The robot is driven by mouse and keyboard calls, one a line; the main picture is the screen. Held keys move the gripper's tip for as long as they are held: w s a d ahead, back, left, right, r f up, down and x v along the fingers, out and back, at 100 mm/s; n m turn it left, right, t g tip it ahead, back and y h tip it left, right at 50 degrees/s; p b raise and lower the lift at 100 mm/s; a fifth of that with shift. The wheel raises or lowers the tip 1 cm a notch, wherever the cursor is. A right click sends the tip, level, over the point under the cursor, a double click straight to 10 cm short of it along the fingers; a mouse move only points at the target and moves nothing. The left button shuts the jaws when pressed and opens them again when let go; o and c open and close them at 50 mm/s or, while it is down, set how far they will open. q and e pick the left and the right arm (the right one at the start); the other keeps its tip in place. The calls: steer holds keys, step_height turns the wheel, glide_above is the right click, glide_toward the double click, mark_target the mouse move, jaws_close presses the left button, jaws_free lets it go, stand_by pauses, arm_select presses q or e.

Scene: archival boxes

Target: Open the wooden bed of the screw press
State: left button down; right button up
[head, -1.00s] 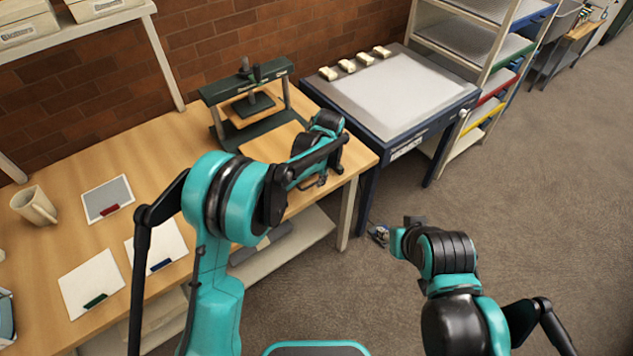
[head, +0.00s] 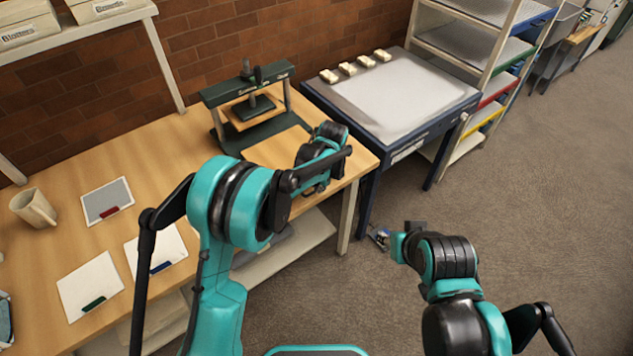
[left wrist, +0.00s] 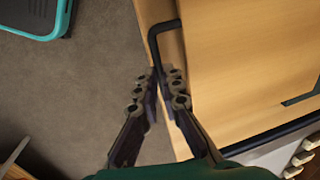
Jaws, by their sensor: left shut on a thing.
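The dark green screw press (head: 248,105) stands at the back right of the wooden table, with its flat plate raised. Its wooden bed is hard to tell from the table top in the head view and is partly behind my left arm. In the left wrist view, a black bar handle (left wrist: 158,38) sticks out at the edge of the pale wood (left wrist: 240,60). My left gripper (left wrist: 161,85) is shut on this handle; it also shows in the head view (head: 315,187), largely covered by its own arm. My right gripper (head: 380,238) hangs low over the floor, away from the press; its fingers are too small to read.
A dark blue cabinet (head: 400,150) with a pale top and several small blocks stands right of the table. A mug (head: 33,207) and several cards lie at the table's left. Open floor (head: 540,200) lies to the right.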

arm_select(q)
steer(key=shift+s+d, duration=0.15)
steer(key=shift+s, duration=0.1)
steer(key=c, duration=1.6)
jaws_free()
steer(key=shift+c, duration=0.2)
steer(key=shift+w, duration=0.1)
step_height(320, 180, up, 12)
steer(key=s+d, duration=0.1)
steer(key=s, duration=0.1)
steer(key=shift+d+f, duration=0.15)
